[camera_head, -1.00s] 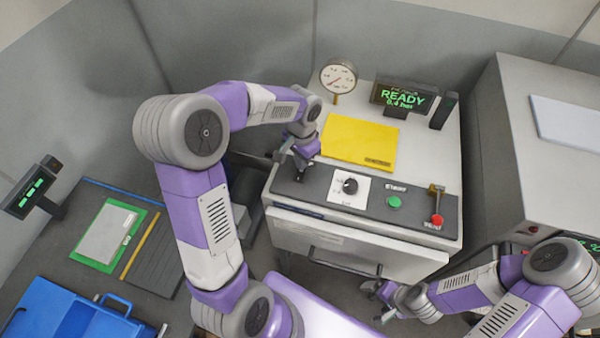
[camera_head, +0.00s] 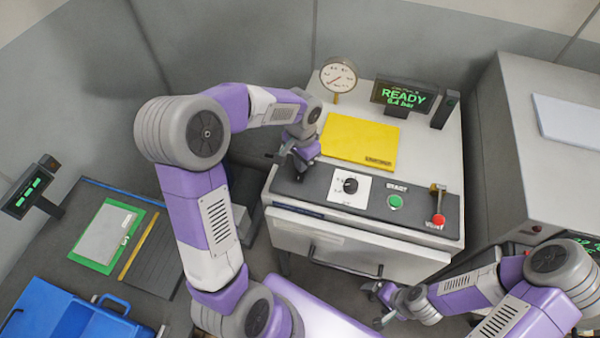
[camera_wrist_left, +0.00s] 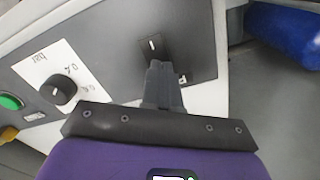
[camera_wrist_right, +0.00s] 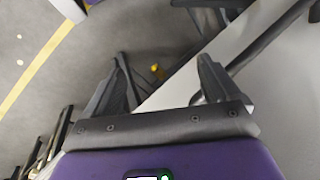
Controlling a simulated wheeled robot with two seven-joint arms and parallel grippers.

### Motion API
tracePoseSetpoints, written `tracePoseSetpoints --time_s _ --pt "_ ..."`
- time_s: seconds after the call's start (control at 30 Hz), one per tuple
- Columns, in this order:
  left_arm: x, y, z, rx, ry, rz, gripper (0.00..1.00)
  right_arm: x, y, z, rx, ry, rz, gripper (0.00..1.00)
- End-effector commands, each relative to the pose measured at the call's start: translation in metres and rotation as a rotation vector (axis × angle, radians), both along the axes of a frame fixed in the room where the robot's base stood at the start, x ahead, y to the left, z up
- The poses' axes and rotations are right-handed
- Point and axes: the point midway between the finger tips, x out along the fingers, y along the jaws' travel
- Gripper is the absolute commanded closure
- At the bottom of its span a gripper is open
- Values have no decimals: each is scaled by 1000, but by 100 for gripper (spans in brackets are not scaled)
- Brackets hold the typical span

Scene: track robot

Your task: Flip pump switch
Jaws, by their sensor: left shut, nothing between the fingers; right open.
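The pump switch (camera_wrist_left: 154,45) is a small pale lever on a dark plate at the end of the control panel, seen in the left wrist view. In the head view my left gripper and wrist hide it. My left gripper (camera_head: 294,172) is shut and empty, over the panel's left end. In the left wrist view its fingertips (camera_wrist_left: 160,68) are just short of the lever; whether they touch it I cannot tell. My right gripper (camera_head: 374,305) is open and empty, low in front of the machine. It also shows in the right wrist view (camera_wrist_right: 160,80).
The panel also holds a black dial (camera_head: 350,185), a green button (camera_head: 395,202) and a red-tipped vent lever (camera_head: 438,219). Behind are a yellow plate (camera_head: 360,140), a gauge (camera_head: 338,76) and a display (camera_head: 403,96) reading READY. A drawer handle (camera_head: 344,264) sticks out in front.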

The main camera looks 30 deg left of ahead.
Motion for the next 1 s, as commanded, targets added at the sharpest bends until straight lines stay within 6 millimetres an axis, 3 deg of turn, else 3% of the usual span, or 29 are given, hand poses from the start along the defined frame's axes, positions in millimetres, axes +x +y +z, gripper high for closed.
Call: tracePoseSetpoints --time_s 0.53,1.0 --pt "-1 0 -5 0 2 0 100 0 0 -3 0 0 0 11" --pt "0 0 31 0 0 0 100 0 0 25 0 0 0 11"
